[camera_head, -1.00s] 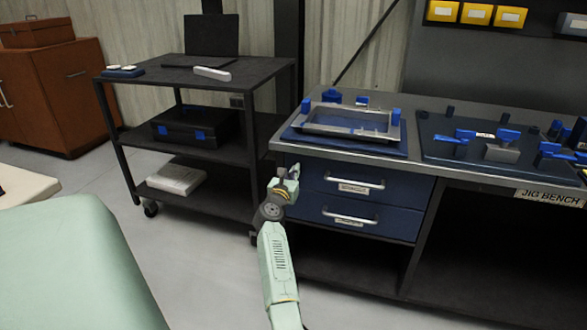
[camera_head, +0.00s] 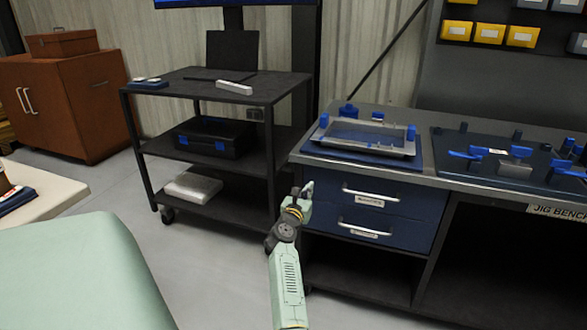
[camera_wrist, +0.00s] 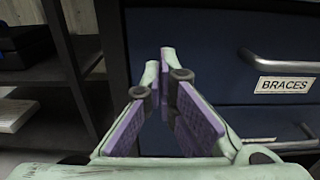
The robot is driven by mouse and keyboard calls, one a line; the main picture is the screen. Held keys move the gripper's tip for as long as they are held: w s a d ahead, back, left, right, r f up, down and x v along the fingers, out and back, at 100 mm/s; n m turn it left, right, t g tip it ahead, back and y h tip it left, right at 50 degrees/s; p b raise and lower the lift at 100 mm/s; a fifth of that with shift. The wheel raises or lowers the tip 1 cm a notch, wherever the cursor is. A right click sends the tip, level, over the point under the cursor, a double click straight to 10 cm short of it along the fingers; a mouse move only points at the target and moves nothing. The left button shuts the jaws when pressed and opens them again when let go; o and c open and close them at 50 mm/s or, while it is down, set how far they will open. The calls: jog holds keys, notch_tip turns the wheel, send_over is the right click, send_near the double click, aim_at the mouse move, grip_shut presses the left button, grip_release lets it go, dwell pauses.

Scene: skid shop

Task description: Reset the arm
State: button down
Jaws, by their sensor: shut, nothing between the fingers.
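My gripper (camera_head: 306,190) is at the end of my pale green arm, in front of the blue drawers under the jig bench. In the wrist view my gripper (camera_wrist: 163,58) points at the drawer fronts, with its purple-padded fingers brought together at the tips and nothing between them. The upper drawer (camera_head: 372,200) and lower drawer (camera_head: 375,228) look shut. The wrist view shows a handle and a label reading BRACES on the upper drawer front (camera_wrist: 215,50). I cannot tell whether the gripper touches the drawers.
The bench top (camera_head: 425,150) carries a metal frame (camera_head: 370,137) and blue fixtures. Grey floor (camera_head: 110,190) lies open in front of the cart.

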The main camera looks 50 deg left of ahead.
jog(key=v, duration=0.8)
jog(key=shift+s+d+f, duration=0.2)
jog(key=shift+s+f, duration=0.05)
